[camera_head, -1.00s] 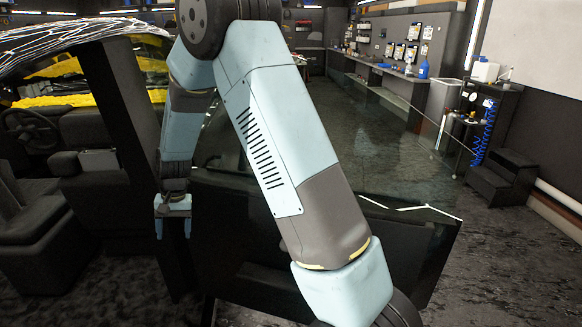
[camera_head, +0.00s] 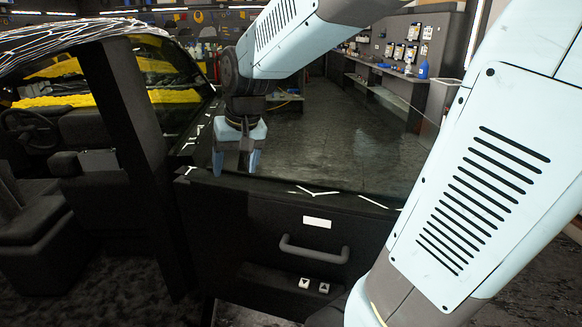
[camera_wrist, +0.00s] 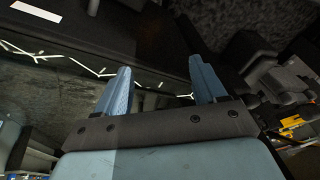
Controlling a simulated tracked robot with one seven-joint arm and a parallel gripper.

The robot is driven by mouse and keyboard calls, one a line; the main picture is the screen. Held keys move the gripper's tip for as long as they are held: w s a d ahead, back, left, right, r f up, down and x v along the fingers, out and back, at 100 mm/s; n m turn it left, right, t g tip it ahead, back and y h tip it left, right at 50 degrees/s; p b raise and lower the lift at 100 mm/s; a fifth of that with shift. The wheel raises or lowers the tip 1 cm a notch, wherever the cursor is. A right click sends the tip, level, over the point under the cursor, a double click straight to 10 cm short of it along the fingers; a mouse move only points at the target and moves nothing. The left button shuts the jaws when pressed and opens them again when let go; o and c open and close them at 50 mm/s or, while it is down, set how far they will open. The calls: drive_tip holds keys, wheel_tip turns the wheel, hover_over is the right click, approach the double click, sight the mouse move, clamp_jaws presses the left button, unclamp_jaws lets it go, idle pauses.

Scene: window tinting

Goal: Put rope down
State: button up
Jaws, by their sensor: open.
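A thin white, jagged line that looks like the rope (camera_head: 313,191) lies in broken stretches along the top edge of the black car door (camera_head: 268,217). It also shows in the wrist view (camera_wrist: 85,66), running toward my fingers. My gripper (camera_head: 236,163) points down over the left part of the door's top edge. Its two blue fingers are apart, with nothing seen held between them in the wrist view (camera_wrist: 158,68). The white line passes behind the fingers there. Whether a fingertip touches the door or the line, I cannot tell.
The door has a grey handle (camera_head: 314,250) and a white label (camera_head: 317,222). The car's dark pillar (camera_head: 136,150) and seats stand left of the gripper. A workbench (camera_head: 385,74) runs along the back wall. The floor beyond the door is clear.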

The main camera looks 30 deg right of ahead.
drive_tip(key=s+d+r+t, duration=0.1)
drive_tip(key=s+d+r, duration=0.1)
drive_tip(key=s, duration=0.5)
drive_tip(key=s+d+r+t+h, duration=0.1)
drive_tip(key=s+d, duration=0.3)
drive_tip(key=s, duration=0.2)
drive_tip(key=shift+s+d+r, duration=0.2)
drive_tip(key=shift+s+r, duration=0.15)
idle(0.4)
